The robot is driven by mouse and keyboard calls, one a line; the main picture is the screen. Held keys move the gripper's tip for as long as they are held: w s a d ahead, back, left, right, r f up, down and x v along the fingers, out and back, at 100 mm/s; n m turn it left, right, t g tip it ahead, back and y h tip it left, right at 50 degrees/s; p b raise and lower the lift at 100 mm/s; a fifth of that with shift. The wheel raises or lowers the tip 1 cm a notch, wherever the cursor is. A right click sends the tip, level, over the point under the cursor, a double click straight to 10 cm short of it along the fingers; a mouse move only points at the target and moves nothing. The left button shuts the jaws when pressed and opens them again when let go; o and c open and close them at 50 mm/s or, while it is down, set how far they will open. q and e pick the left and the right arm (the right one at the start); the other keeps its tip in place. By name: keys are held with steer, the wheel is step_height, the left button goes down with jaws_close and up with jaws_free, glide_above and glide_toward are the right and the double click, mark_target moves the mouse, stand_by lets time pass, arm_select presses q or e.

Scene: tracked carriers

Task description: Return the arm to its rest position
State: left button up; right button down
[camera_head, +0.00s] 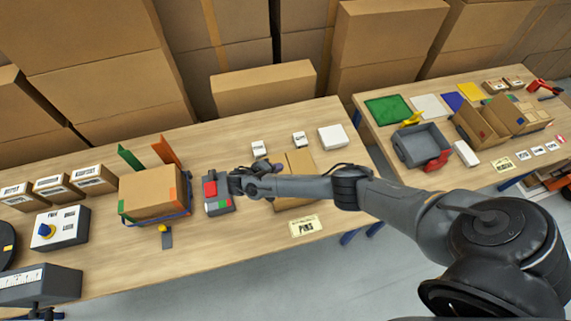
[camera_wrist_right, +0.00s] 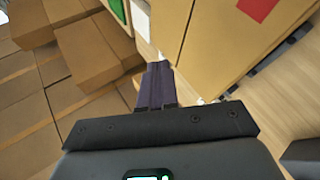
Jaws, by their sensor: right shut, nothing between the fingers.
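My right arm reaches in from the right across the near wooden table (camera_head: 240,265) in the head view. Its gripper (camera_head: 238,184) is beside the right edge of a grey box with red and green parts (camera_head: 219,205). I cannot tell whether they touch. In the right wrist view, the dark fingers (camera_wrist_right: 154,84) are shut together and hold nothing.
A carton (camera_head: 150,191) sits in a blue-edged carrier left of the gripper. An open carton (camera_head: 300,162) is partly hidden behind my forearm. A selector box (camera_head: 68,230) stands at the left. A second table (camera_head: 390,150) is at the right; stacked cartons (camera_head: 100,50) line the back.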

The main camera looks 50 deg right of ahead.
steer(key=s+a+n+y+p, duration=0.1)
steer(key=s+a+y, duration=0.25)
steer(key=a, duration=0.35)
steer(key=s+a+n+t+y+p, duration=0.1)
steer(key=s+a+n+y, duration=0.1)
steer(key=s+a, duration=0.35)
steer(key=s+a+n+y+p, duration=0.1)
steer(key=s+a+y, duration=0.15)
steer(key=a, duration=0.65)
steer(key=s+d+r+t+y+p, duration=0.1)
steer(key=s+d+r+t+p, duration=0.1)
steer(key=s+r, duration=0.4)
steer(key=s+d+r+t+y+p, duration=0.1)
steer(key=s+r, duration=0.5)
steer(key=r, duration=0.8)
steer(key=shift+d+r+t+y+p, duration=0.2)
steer(key=shift+d+t+y+p, duration=0.25)
steer(key=shift+d+y, duration=0.5)
steer(key=shift+d, duration=0.1)
